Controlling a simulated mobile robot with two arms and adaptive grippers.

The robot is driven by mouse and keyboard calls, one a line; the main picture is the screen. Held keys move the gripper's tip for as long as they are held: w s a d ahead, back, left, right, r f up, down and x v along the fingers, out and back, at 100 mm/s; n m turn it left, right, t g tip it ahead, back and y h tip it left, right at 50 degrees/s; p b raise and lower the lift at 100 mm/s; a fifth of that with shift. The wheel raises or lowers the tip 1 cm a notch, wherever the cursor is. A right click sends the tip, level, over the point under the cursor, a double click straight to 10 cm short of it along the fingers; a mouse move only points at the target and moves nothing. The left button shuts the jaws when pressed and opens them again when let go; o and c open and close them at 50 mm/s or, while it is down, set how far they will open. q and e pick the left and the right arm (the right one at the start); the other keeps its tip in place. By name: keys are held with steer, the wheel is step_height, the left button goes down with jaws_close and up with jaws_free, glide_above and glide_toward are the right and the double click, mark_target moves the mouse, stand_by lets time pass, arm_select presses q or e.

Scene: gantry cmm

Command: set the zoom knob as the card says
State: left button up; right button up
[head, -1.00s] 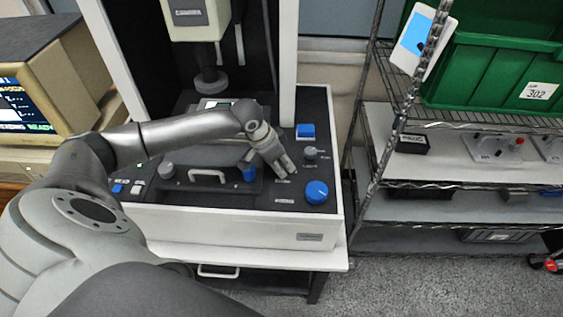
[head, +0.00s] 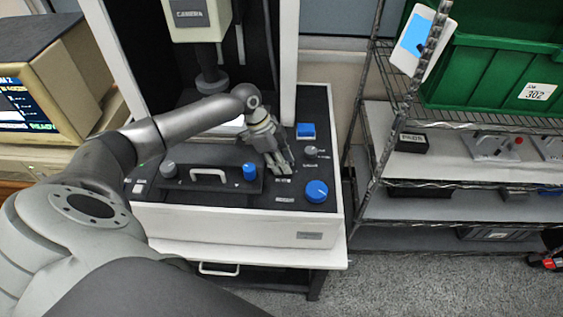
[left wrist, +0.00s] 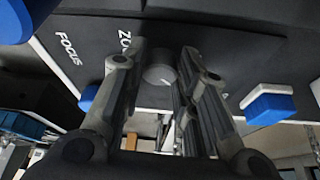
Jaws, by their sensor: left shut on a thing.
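My left gripper (head: 281,164) reaches down to the black control panel (head: 228,196) of the machine. In the left wrist view its two fingers (left wrist: 157,88) stand on either side of a small grey round knob (left wrist: 158,74) with a pale mark. The knob is beside the partly covered lettering "ZO…", and the gripper is shut on it. The gripper hides this knob in the head view. The knob's setting cannot be read. No readable card shows. My right gripper is not in view.
A large blue knob (head: 317,191), another grey knob (head: 310,151) and a blue block (head: 306,130) are close to the gripper. A wire rack with a green bin (head: 490,70) stands at right.

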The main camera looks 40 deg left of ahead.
arm_select(q)
steer(key=shift+m, duration=0.4)
steer(key=o, duration=1)
steer(key=shift+r, duration=0.15)
steer(key=v, duration=1.1)
steer(key=shift+w+a+r, duration=0.1)
steer(key=shift+a+r, duration=0.2)
steer(key=shift+r, duration=0.05)
